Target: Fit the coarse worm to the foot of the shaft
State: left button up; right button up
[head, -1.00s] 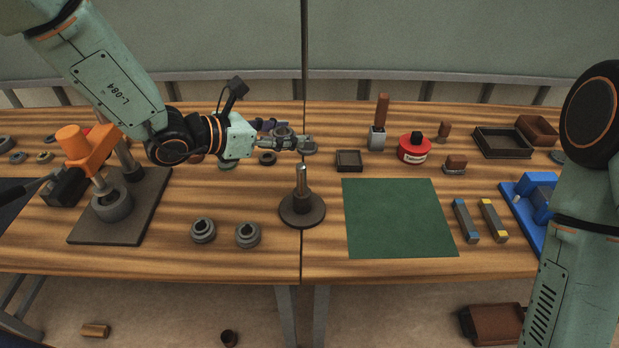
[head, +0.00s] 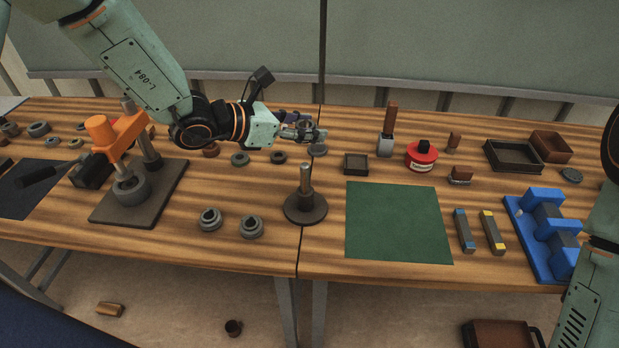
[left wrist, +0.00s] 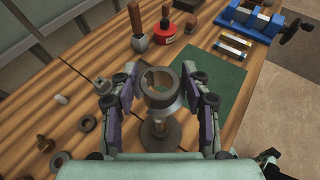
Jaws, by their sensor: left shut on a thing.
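My left gripper (head: 312,134) is shut on a grey ring-shaped part, held above the bench in the head view. In the left wrist view the part (left wrist: 161,86) sits between the two fingers, its round bore facing the camera. I cannot tell from its look whether it is the coarse worm. An upright metal shaft (head: 306,178) stands on a round dark base (head: 305,209), nearer the front edge than the gripper and apart from it. In the left wrist view the base (left wrist: 160,134) is partly hidden behind the held part. My right gripper is not in view.
Two grey collars (head: 209,220) (head: 251,227) lie left of the shaft. An orange-headed press (head: 103,132) stands on a dark plate (head: 118,209) further left. A green mat (head: 400,222) lies bare to the right. Small trays and a red tin (head: 422,157) stand behind it.

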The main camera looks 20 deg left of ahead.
pick_arm(q)
jog(key=shift+a, duration=0.3)
jog(key=shift+w+f, duration=0.1)
jog(key=shift+w, duration=0.05)
jog(key=shift+w+d+f, duration=0.1)
jog(key=shift+d+f, duration=0.1)
jog(key=shift+f, duration=0.05)
jog(key=shift+d+f+b, duration=0.1)
jog(key=shift+f+b, duration=0.4)
jog(key=shift+b, duration=0.35)
jog(key=shift+s+f+b, duration=0.25)
jog(key=shift+f+b, duration=0.1)
jog(key=shift+b, duration=0.05)
jog(key=f+b, duration=0.2)
jog(key=shift+w+a+f, duration=0.2)
jog(key=shift+a+f, duration=0.1)
jog(key=shift+f, duration=0.1)
jog(key=shift+d+f+b, duration=0.2)
jog(key=shift+f+b, duration=0.15)
jog(key=shift+b, duration=0.3)
jog(key=shift+s+r, duration=0.1)
jog(key=shift+a, duration=0.15)
